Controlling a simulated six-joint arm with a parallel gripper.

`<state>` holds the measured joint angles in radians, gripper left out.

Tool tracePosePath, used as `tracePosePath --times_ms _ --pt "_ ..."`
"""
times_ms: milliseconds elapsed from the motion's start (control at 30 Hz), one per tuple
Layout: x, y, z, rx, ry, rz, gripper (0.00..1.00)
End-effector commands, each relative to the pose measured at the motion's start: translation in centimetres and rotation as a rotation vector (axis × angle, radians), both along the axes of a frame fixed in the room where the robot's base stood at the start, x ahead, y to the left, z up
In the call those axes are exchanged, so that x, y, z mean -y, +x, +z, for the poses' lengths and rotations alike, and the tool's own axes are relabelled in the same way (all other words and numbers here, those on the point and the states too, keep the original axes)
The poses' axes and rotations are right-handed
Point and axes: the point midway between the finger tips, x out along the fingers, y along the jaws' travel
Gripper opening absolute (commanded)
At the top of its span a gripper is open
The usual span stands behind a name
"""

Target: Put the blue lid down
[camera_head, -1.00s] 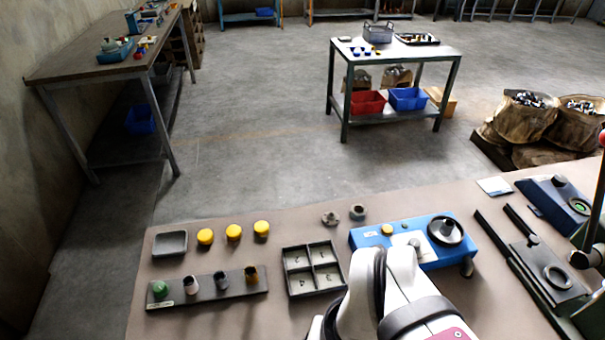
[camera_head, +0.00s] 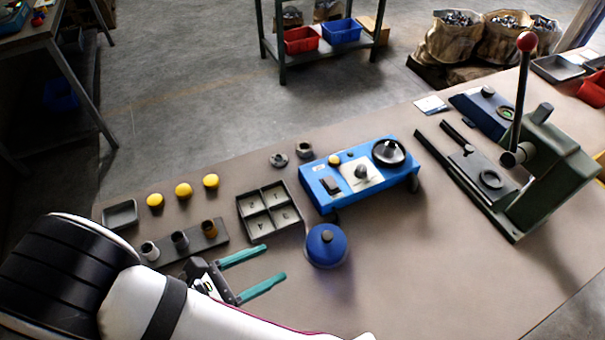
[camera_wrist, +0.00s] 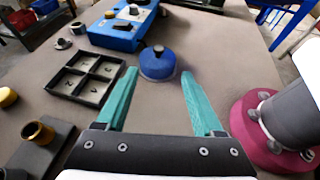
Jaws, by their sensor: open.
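The blue lid (camera_head: 326,246), round with a dark knob on top, sits on the bench top in front of the blue machine. It also shows in the wrist view (camera_wrist: 158,64), just beyond my fingertips. My gripper (camera_head: 275,265) has two teal fingers spread apart with nothing between them. It is to the left of the lid in the head view, pointing toward it and apart from it. In the wrist view my gripper (camera_wrist: 160,85) has the lid ahead, between the lines of its fingers.
A four-compartment tray (camera_head: 269,211) lies left of the blue machine (camera_head: 350,190). A rack with small cups (camera_head: 180,240) and several yellow caps (camera_head: 183,190) are farther left. A green lever press (camera_head: 545,170) stands at right. Bench right of the lid is clear.

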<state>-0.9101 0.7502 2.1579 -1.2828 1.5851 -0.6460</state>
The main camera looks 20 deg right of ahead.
Motion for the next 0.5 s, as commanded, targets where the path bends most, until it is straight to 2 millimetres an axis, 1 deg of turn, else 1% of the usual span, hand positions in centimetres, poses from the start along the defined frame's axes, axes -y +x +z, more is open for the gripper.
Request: tracePosePath --times_ms 67,200,300,400,500 --pt "1.0 0.3 -0.6 -0.01 -0.013 0.016 0.69" --pt "4.8 1.0 -2.2 -0.013 -0.011 0.011 0.69" --pt "7.2 1.5 -3.2 -0.011 -0.01 0.009 0.69" --pt "8.7 2.0 -3.9 -0.008 -0.009 0.01 0.69" --pt "9.7 2.2 -4.4 -0.009 -0.008 0.01 0.69"
